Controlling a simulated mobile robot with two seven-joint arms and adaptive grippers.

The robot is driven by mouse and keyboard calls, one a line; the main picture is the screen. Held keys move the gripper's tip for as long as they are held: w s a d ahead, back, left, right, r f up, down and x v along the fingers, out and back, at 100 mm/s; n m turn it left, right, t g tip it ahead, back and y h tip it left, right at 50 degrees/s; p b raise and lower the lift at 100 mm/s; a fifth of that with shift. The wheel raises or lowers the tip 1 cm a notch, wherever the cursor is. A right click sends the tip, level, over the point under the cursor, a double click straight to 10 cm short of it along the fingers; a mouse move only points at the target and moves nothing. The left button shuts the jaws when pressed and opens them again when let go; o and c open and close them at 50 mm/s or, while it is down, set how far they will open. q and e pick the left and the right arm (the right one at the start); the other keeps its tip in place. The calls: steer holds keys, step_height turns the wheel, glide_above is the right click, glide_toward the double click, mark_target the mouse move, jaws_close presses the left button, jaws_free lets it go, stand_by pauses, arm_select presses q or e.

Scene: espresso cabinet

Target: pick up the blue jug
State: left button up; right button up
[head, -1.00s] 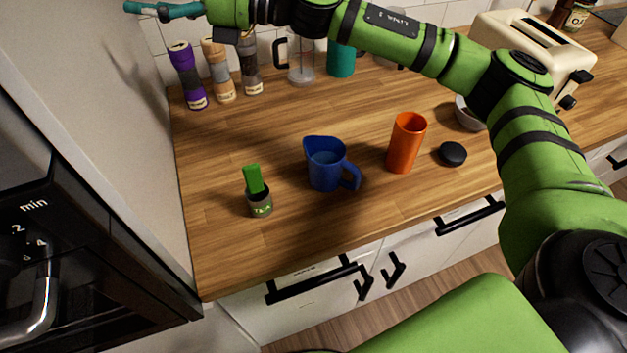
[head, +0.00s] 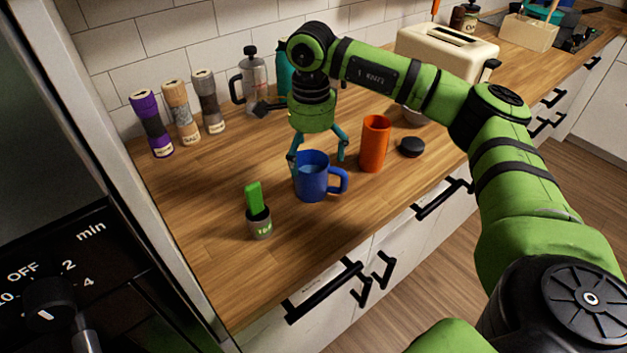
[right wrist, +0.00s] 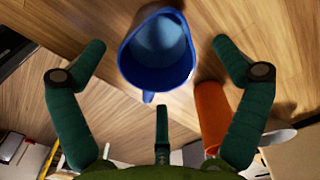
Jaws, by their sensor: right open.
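The blue jug (head: 311,183) stands upright on the wooden counter, its handle to the right in the head view. In the right wrist view the jug (right wrist: 157,78) lies between and beyond the spread fingers, with its open top facing the camera. My right gripper (head: 318,158) is open above and just behind the jug, with teal fingers pointing down. One finger passes close to the jug's left rim; I cannot tell if it touches. The right gripper's fingers (right wrist: 160,50) hold nothing. My left gripper is not in view.
An orange cup (head: 374,145) stands right of the jug, close to a gripper finger in the wrist view. A dark round lid (head: 411,147) lies beyond it. A small pot with a green top (head: 258,222) stands front left. Several grinders (head: 183,118) and a toaster (head: 447,52) stand behind.

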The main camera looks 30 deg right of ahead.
mark_target(314, 171)
steer(key=f+p, duration=0.1)
steer(key=f, duration=0.1)
steer(key=f+p, duration=0.1)
steer(key=f, duration=0.1)
steer(key=shift+s+d+f, duration=0.15)
steer(key=shift+s+f, duration=0.05)
steer(key=shift+f, duration=0.05)
steer(key=shift+w+f, duration=0.1)
steer(key=shift+f, duration=0.2)
steer(key=shift+c, duration=1.2)
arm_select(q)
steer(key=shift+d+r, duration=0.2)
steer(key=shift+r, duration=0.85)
arm_select(e)
steer(key=c, duration=1.2)
